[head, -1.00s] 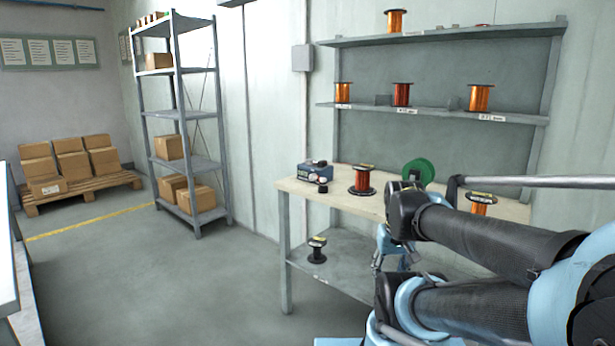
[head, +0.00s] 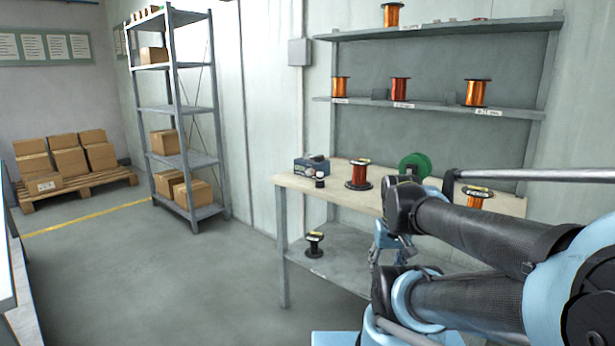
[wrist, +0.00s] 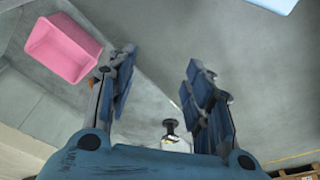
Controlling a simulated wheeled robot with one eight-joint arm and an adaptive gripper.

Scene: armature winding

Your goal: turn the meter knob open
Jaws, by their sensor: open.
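A small blue box that looks like the meter (head: 311,165) stands on the left end of the workbench top in the head view. Small dark and light parts sit at its front; I cannot tell which is the knob or how it is turned. In the wrist view my gripper (wrist: 160,64) is open, its two blue-padded fingers wide apart with nothing between the tips. The meter is not recognisable in the wrist view. In the head view my arm is in front of the bench, right of the meter and apart from it.
The workbench (head: 291,183) carries a copper spool (head: 359,176) right of the meter and a green spool (head: 414,164). A black spool (head: 315,243) stands on its lower shelf. A pink bin (wrist: 62,48) shows in the wrist view. Floor left of the bench is clear.

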